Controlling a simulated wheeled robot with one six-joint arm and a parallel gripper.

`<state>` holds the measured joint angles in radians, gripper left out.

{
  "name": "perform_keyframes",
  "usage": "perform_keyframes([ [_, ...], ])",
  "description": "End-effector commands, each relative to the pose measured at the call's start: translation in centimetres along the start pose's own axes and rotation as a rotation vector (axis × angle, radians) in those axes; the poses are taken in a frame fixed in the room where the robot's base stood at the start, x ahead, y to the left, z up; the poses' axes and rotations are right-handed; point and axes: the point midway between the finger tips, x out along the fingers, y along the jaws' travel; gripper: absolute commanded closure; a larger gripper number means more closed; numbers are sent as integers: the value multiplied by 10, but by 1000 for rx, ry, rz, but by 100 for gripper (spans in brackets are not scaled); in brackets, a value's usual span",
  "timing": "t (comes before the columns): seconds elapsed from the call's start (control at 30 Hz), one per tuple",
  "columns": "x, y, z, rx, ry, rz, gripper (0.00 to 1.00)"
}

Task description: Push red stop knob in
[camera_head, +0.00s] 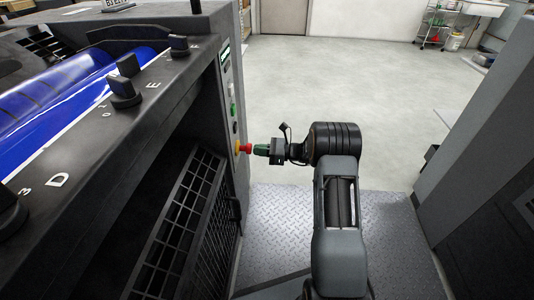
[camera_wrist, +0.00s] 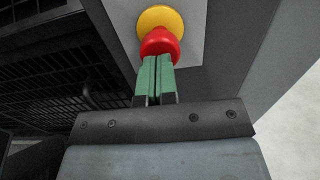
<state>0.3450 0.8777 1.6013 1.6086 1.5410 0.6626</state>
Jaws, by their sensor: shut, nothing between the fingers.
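The red stop knob (camera_head: 245,148) sticks out from a yellow base on the narrow control panel at the side of the press. In the wrist view the red knob (camera_wrist: 160,42) sits in front of its round yellow base (camera_wrist: 160,18). My gripper (camera_head: 256,149) points left at the knob, its green fingers closed together. In the wrist view the fingertips (camera_wrist: 157,58) overlap the knob's lower edge and are at or very near its face; I cannot tell whether they touch.
The control panel (camera_head: 228,85) carries other buttons above the knob. A black mesh guard (camera_head: 185,215) lies below and left. A grey machine (camera_head: 490,150) stands at the right. The tread-plate floor (camera_head: 275,225) between is clear.

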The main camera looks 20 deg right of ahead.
Motion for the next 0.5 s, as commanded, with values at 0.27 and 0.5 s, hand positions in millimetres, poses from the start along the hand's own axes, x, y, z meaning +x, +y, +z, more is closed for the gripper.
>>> perform_keyframes([
  [0.27, 5, 0, 1, 0, 0, 0, 100],
  [0.5, 7, 0, 1, 0, 0, 1, 100],
])
